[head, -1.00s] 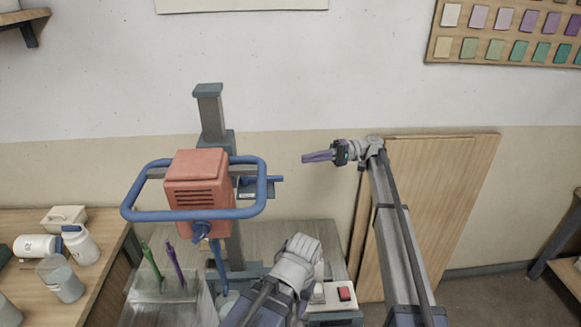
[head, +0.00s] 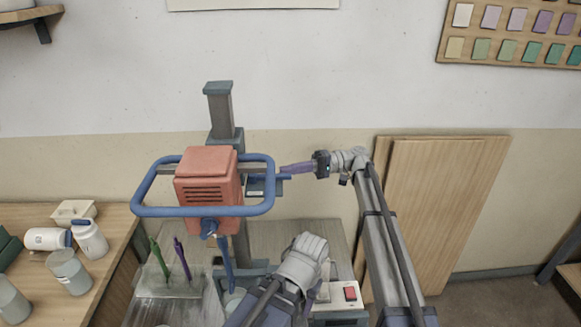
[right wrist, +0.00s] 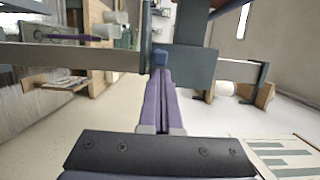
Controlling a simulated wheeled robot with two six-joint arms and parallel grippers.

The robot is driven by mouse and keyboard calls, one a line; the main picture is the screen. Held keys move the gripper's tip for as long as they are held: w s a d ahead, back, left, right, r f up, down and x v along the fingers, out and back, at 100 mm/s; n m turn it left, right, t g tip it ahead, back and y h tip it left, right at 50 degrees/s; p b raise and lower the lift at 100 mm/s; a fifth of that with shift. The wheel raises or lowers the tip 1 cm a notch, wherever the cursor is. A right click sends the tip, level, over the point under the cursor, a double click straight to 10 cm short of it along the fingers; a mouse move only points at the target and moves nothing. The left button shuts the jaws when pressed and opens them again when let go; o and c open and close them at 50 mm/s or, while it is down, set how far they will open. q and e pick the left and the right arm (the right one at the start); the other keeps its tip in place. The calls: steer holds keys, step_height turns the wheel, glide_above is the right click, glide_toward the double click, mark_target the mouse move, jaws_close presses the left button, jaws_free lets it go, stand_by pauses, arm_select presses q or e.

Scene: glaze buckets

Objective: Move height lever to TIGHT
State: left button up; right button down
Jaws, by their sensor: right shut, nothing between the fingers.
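The mixer has a red motor housing (head: 208,177) on a grey upright post (head: 220,112), with a blue ring-shaped guard (head: 160,212) around it. A short blue lever (head: 285,177) sticks out at the right of the post, by a small labelled plate. My right gripper (head: 284,169) is shut and empty, its purple fingers pointing left at the lever's end. In the right wrist view the closed fingers (right wrist: 160,90) end at a blue tip (right wrist: 160,58); whether they touch it I cannot tell. The lettering is too small to read. My left gripper's fingers are not visible.
A holder with green and purple tools (head: 168,287) stands below the mixer. A box with a red switch (head: 350,293) is at the right. Jars (head: 90,238) stand on the left table. Wooden boards (head: 440,205) lean on the wall behind my right arm.

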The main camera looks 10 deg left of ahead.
stand_by(0.3)
steer(key=shift+s+d+m+t+y, duration=0.15)
steer(key=shift+s+m+t+y, duration=0.1)
steer(key=shift+m+t, duration=0.25)
steer(key=shift+s+d+m+t+y, duration=0.15)
steer(key=shift+m+t+y, duration=0.15)
steer(key=shift+t, duration=0.3)
steer(key=shift+s+m+t, duration=0.15)
steer(key=shift+m+t, duration=0.15)
steer(key=shift+t, duration=0.2)
steer(key=shift+s+d+m+t+y, duration=0.25)
steer(key=shift+s+m+t, duration=0.25)
steer(key=shift+s+t, duration=0.3)
steer(key=s+m+t, duration=0.3)
steer(key=s+t, duration=0.1)
steer(key=s, duration=0.2)
steer(key=shift+a+t, duration=0.25)
steer(key=shift+t, duration=0.15)
